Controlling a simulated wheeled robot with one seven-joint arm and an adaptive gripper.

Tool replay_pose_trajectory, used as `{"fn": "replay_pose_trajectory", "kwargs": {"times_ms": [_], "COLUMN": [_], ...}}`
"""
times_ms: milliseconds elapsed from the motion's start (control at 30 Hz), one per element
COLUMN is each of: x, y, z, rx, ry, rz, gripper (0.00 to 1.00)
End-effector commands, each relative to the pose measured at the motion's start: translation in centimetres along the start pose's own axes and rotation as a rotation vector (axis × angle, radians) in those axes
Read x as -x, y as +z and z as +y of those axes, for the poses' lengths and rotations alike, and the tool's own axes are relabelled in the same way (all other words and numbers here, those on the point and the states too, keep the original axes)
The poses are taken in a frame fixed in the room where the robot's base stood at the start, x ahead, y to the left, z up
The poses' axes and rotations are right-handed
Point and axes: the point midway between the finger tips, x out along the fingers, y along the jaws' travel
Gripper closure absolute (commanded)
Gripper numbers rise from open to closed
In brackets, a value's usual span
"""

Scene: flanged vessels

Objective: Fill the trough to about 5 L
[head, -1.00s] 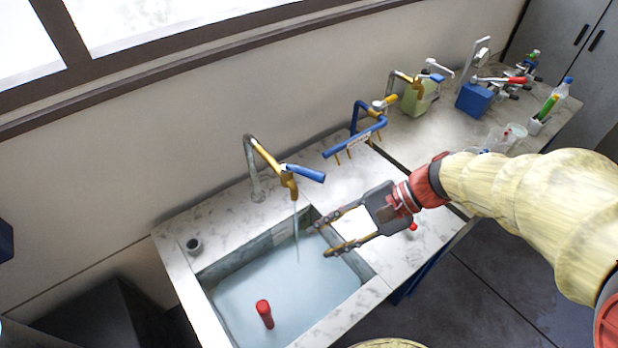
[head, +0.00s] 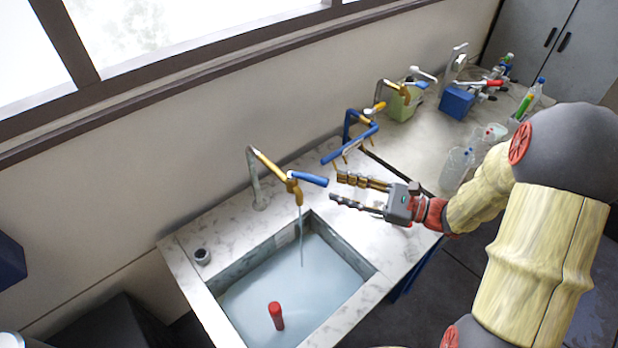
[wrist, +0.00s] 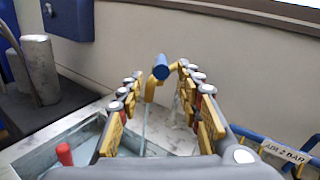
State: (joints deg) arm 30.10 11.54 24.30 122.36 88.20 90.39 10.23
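The trough (head: 318,318) is a basin set in a marble-look counter, with pale blue water (head: 300,275) in it. A brass tap (head: 270,166) with a blue lever (head: 307,178) stands behind it, and a thin stream (head: 301,235) runs down into the water. A red upright cylinder (head: 276,315) stands in the water; it also shows in the wrist view (wrist: 64,154). My gripper (head: 334,188) is open and empty, just right of the lever's end. In the wrist view the lever's round blue end (wrist: 161,72) lies between and beyond the fingertips. No level marking is readable.
A blue pipe rack with small brass outlets (head: 350,142) stands right of the tap; its label in the wrist view (wrist: 284,152) reads "AIR 2 BAR". A green container (head: 403,104), blue box (head: 457,102) and clear beakers (head: 455,168) stand farther right. A small dark cup-like fitting (head: 202,256) sits left.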

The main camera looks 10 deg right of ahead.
Motion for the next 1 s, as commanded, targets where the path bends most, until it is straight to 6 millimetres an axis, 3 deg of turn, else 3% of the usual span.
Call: {"fn": "replay_pose_trajectory", "kwargs": {"times_ms": [167,600,1000], "x": [-0.9,-6.9,-7.7], "y": [-0.1,0.0,0.0], "z": [-0.2,-0.2,-0.3], "rx": [-0.006,-0.005,-0.005], "ry": [-0.008,-0.006,-0.009], "rz": [-0.005,-0.005,-0.004], "gripper": [0.65,0.65,0.65]}}
